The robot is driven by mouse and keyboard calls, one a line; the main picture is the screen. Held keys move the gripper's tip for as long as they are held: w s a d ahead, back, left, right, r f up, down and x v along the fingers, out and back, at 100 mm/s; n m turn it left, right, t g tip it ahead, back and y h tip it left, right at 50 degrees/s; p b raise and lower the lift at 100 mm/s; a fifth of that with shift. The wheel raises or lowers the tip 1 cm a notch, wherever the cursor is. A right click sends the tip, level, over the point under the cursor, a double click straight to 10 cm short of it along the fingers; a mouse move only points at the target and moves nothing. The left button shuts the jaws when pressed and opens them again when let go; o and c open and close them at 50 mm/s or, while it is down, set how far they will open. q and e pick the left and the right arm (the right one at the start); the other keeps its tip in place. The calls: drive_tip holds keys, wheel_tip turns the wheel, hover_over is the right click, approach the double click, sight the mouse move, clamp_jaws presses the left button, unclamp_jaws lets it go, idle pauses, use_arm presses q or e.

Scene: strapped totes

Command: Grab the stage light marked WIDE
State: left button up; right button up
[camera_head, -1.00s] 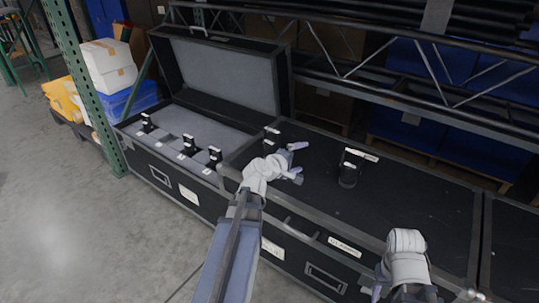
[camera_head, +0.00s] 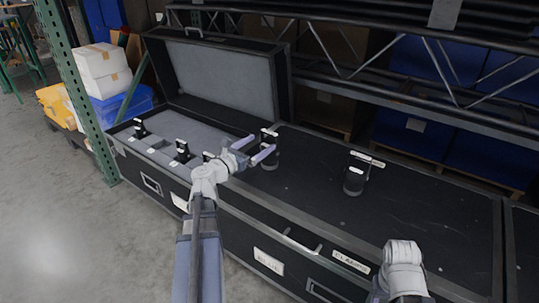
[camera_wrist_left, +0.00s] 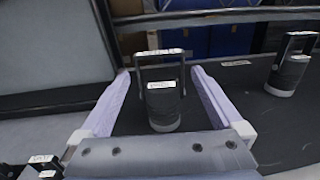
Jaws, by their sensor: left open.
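A black stage light (camera_head: 269,155) with a handle stands upright on the dark case lid, in front of my left gripper (camera_head: 257,147). In the left wrist view this light (camera_wrist_left: 161,100) stands between the spread fingers of my left gripper (camera_wrist_left: 160,80), with pale labels on its handle and body. The labels are too small to read. The gripper is open and empty. A second stage light (camera_head: 354,182) stands farther right on the lid; it also shows in the left wrist view (camera_wrist_left: 288,72). Only a white part of my right arm shows at bottom right; its fingers do not show.
An open case (camera_head: 220,78) at left holds several similar lights (camera_head: 182,152) in grey foam. A green post (camera_head: 78,90) and stacked boxes (camera_head: 103,70) stand at far left. Metal truss (camera_head: 430,75) runs behind the lid. The lid's right part is clear.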

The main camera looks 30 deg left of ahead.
sight(270, 144)
use_arm(q)
drive_tip(key=shift+w+d+r, duration=0.1)
drive_tip(key=shift+w+d, duration=0.15)
drive_tip(key=shift+w, duration=1.25)
drive_tip(key=shift+w+d, duration=0.2)
drive_tip(key=shift+w, duration=1.25)
clamp_jaws()
